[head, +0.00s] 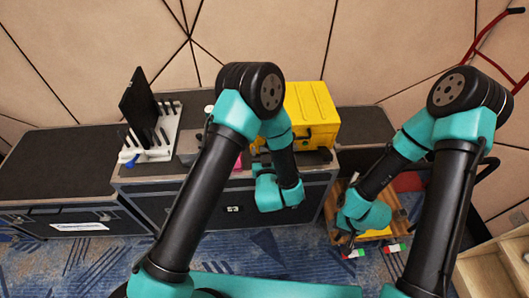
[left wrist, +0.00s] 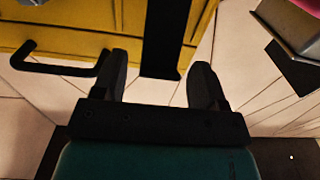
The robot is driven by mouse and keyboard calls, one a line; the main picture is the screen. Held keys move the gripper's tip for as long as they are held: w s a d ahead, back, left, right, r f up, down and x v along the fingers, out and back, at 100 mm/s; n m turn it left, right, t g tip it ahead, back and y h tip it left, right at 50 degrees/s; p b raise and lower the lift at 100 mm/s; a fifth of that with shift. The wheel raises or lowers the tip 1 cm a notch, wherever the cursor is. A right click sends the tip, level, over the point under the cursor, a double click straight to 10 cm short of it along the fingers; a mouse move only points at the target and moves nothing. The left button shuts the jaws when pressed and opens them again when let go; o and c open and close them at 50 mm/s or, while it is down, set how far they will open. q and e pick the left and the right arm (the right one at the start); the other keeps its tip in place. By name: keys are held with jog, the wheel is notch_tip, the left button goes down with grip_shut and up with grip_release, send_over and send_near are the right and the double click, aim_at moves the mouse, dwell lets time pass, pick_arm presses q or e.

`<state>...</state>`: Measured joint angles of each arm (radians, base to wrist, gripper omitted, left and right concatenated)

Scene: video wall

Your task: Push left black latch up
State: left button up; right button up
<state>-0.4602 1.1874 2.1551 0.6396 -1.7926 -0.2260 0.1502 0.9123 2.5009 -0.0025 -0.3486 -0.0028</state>
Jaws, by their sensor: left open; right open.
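A yellow case (head: 312,108) stands on a black flight case. It also fills the top of the left wrist view (left wrist: 60,22), with a black handle (left wrist: 62,68) at the left. A black latch (left wrist: 165,40) hangs down the case front there, right of the handle. My left gripper (left wrist: 157,82) is open and empty at the case front. The latch lies between its fingers in the picture; I cannot tell whether they touch. In the head view my left arm hides this latch. My right gripper (head: 346,243) is small and dark, low at the right, away from the case.
The flight case (head: 220,214) bears the yellow case, a white rack (head: 155,148) with black tools, and a pink item (head: 238,163). A wooden crate (head: 400,222) is near my right arm. A panelled wall (head: 100,50) rises behind. Blue carpet lies in front.

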pick_arm(q)
jog(key=shift+c, duration=0.2)
grip_shut()
dwell(0.3)
jog(key=shift+r, duration=0.1)
jog(key=shift+w+a+r+g, duration=0.1)
jog(key=shift+w+r+g, duration=0.3)
jog(key=shift+g, duration=0.4)
jog(key=shift+w+a+r+g+h, duration=0.1)
jog(key=shift+w+r+g+h, duration=0.1)
jog(key=shift+w+g, duration=0.4)
jog(key=shift+w+a+r+g+h, duration=0.1)
jog(key=shift+w+r+g+h, duration=0.2)
jog(key=shift+g, duration=0.5)
jog(key=shift+f, duration=0.15)
jog(key=shift+o, duration=0.2)
grip_release()
